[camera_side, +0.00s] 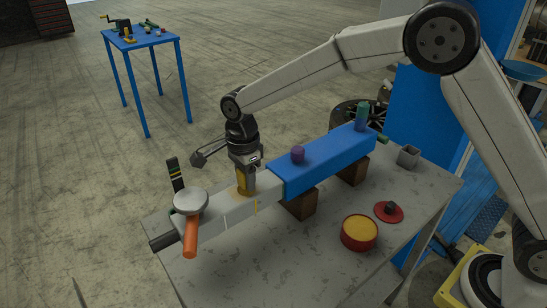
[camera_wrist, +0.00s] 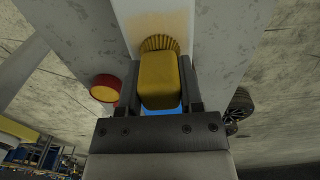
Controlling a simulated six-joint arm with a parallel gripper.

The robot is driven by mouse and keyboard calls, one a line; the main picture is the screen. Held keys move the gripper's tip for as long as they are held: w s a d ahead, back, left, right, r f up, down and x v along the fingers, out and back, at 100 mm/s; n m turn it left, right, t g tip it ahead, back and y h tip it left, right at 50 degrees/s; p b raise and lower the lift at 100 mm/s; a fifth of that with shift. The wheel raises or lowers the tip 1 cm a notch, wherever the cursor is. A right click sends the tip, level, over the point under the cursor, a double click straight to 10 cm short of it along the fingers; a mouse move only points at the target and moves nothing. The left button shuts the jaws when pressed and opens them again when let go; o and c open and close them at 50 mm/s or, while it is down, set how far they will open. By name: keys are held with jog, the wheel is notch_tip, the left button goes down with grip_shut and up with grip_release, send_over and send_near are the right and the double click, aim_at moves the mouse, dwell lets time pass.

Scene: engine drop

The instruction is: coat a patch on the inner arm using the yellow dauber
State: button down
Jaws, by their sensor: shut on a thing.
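My gripper (camera_wrist: 160,92) is shut on the yellow dauber (camera_wrist: 159,78), whose bristles (camera_wrist: 160,43) point away from the jaws. In the side view the dauber (camera_side: 244,184) stands about upright against the pale inner arm (camera_side: 212,218), close to the blue outer sleeve (camera_side: 322,160). A faint yellowish patch (camera_wrist: 158,20) shows on the pale surface beyond the bristles. The bristles appear to touch the arm or be very close; I cannot tell which.
A red tin of yellow stuff (camera_side: 359,233) and a red lid (camera_side: 389,212) are on the grey table (camera_side: 310,265). Wooden blocks (camera_side: 300,204) support the sleeve. A purple knob (camera_side: 298,154) and green bottle (camera_side: 362,116) stand on it. An orange handle (camera_side: 190,237) is at the left end.

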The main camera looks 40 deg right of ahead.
aim_at(230, 197)
jog(key=d, duration=0.3)
jog(key=shift+d, duration=0.15)
jog(key=shift+a, duration=3.7)
jog(key=shift+w, duration=0.15)
jog(key=shift+d, duration=3.75)
jog(key=shift+a, duration=3.85)
notch_tip(230, 197, up, 8)
jog(key=shift+d, duration=0.1)
